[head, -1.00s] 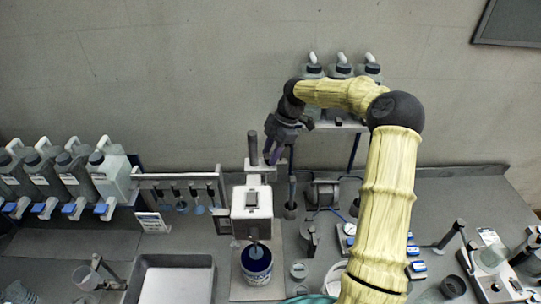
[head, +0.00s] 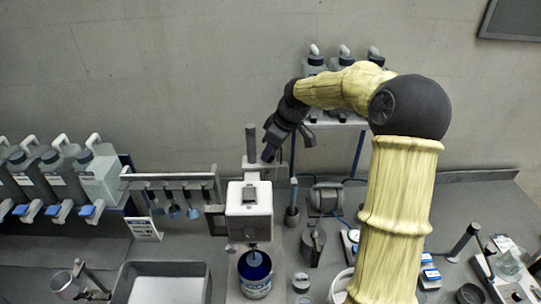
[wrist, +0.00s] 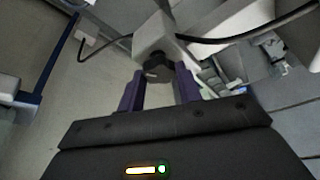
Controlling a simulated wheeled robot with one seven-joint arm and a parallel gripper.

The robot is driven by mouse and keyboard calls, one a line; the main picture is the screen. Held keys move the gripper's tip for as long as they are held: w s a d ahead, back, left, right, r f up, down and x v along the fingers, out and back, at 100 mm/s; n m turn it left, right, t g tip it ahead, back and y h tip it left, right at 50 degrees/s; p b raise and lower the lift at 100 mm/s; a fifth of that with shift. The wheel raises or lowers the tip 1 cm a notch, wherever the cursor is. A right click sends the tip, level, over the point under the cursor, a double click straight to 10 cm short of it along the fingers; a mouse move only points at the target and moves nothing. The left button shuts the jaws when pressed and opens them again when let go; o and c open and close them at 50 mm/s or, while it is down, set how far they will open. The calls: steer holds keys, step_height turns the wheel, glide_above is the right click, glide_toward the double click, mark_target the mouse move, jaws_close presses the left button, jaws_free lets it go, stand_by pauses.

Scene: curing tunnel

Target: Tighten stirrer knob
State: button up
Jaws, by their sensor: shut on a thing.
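The stirrer stands at the middle of the bench in the head view, with a white motor head (head: 249,197) on an upright dark rod (head: 252,142). Its shaft reaches down into a blue-rimmed pot (head: 255,285). My gripper (head: 267,153) is at the rod just above and behind the motor head. In the wrist view, the dark round stirrer knob (wrist: 156,68) sits between the two purple fingers of my gripper (wrist: 159,84), which are shut on it. A pale clamp block (wrist: 152,36) is right beyond the knob. In the head view the knob is hidden by my gripper.
Several grey jugs (head: 98,175) and a rack of hanging tools (head: 172,183) stand left. A metal tray (head: 120,287) is at front left. Bottles on a shelf (head: 345,122) are behind my arm. A dark cable (wrist: 245,38) crosses near the clamp in the wrist view.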

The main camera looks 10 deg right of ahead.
steer(key=m+h+b, duration=0.1)
steer(key=m, duration=0.1)
steer(key=m+t+b, duration=0.1)
steer(key=m+b, duration=0.1)
steer(key=m, duration=0.1)
steer(key=shift+a+r+h, duration=0.1)
steer(key=shift+a+h, duration=0.1)
steer(key=shift+h, duration=0.2)
steer(key=m+h+b, duration=0.1)
steer(key=m, duration=0.2)
steer(key=shift+a+t, duration=0.1)
steer(key=shift+t, duration=0.3)
steer(key=shift+s+m+h, duration=0.1)
steer(key=shift+m+h, duration=0.2)
steer(key=shift+m, duration=0.4)
steer(key=o, duration=1)
steer(key=shift+d, duration=0.2)
steer(key=shift+a, duration=0.15)
